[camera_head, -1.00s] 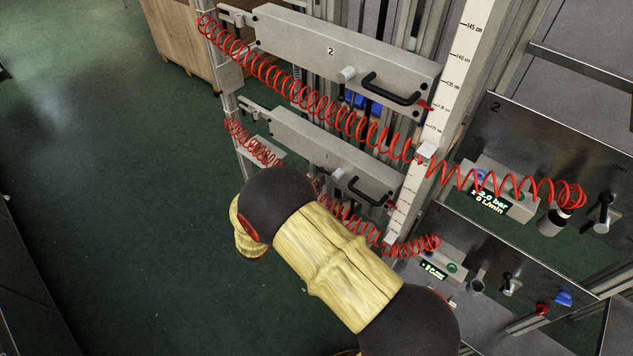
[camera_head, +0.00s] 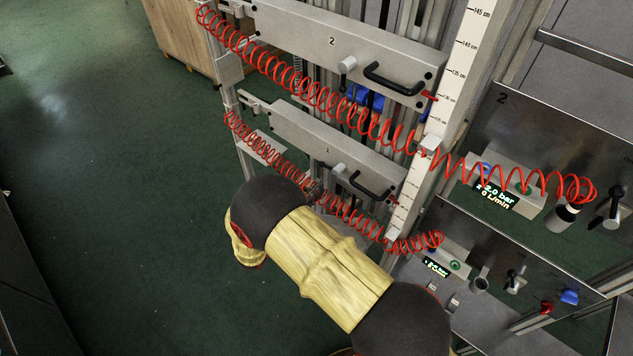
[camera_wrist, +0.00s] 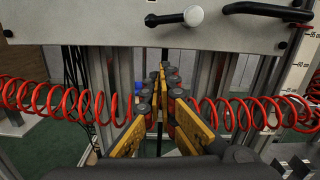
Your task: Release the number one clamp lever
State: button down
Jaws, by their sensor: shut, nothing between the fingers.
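The beam marked 1 (camera_head: 290,128) is the lower of two grey beams in the head view. A pale knob-ended lever (camera_head: 339,169) sticks out of its face, left of a black handle (camera_head: 371,187). My gripper (camera_wrist: 161,85), with yellow-sided fingers, is shut and empty below that beam, apart from the lever.
A coiled red hose (camera_wrist: 55,100) spans the wrist view on both sides of my gripper, very close to it. Beam 2 (camera_head: 290,30) is above, with its own hose (camera_head: 300,85). Valve panels (camera_head: 520,130) stand at right. Green floor at left is clear.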

jog(key=p+v, duration=0.1)
jog(key=v, duration=0.8)
jog(key=shift+r, duration=0.4)
jog(key=shift+a, duration=0.15)
